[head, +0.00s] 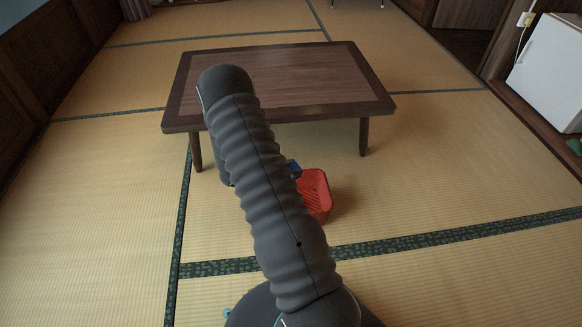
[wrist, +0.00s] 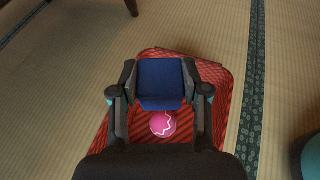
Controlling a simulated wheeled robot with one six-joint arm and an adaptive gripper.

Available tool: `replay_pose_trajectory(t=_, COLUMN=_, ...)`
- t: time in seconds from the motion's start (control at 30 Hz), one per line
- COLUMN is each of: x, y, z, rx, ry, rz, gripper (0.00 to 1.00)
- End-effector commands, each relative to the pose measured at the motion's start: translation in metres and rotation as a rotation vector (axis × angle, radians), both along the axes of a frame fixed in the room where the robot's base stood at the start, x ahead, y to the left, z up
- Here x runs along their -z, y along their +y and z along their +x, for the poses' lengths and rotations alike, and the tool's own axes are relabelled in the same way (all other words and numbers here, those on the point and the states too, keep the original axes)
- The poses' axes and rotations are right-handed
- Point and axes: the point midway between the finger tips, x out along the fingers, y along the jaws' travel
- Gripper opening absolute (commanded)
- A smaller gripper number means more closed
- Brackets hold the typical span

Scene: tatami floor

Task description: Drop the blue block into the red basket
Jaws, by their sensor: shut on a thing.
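The blue block (wrist: 160,82) is between the two fingers of my gripper (wrist: 160,92) in the wrist view, and the gripper is shut on it. The block is seen over the red basket (wrist: 222,78), within its outline; how high it is above the floor of the basket I cannot tell. In the head view the red basket (head: 316,195) stands on the tatami in front of the low table, partly hidden by my arm. A bit of the blue block (head: 294,168) shows beside my arm at the basket's far left edge.
A pink ball with a white zigzag (wrist: 162,124) is inside the basket. A low dark wooden table (head: 300,75) stands behind the basket. A white cabinet (head: 552,75) is at the right wall. The tatami floor is open to the left and right.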

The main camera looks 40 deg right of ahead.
Motion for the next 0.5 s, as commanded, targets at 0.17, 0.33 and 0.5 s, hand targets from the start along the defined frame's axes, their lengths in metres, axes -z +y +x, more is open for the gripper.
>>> replay_pose_trajectory(t=0.17, x=0.024, y=0.000, z=0.000, rx=0.000, ry=0.000, rz=0.000, gripper=0.12)
replay_pose_trajectory(t=0.33, x=0.039, y=0.000, z=0.000, rx=0.000, ry=0.000, rz=0.000, gripper=0.12)
replay_pose_trajectory(t=0.5, x=0.045, y=0.000, z=0.000, rx=-0.001, ry=0.000, rz=0.000, gripper=0.12)
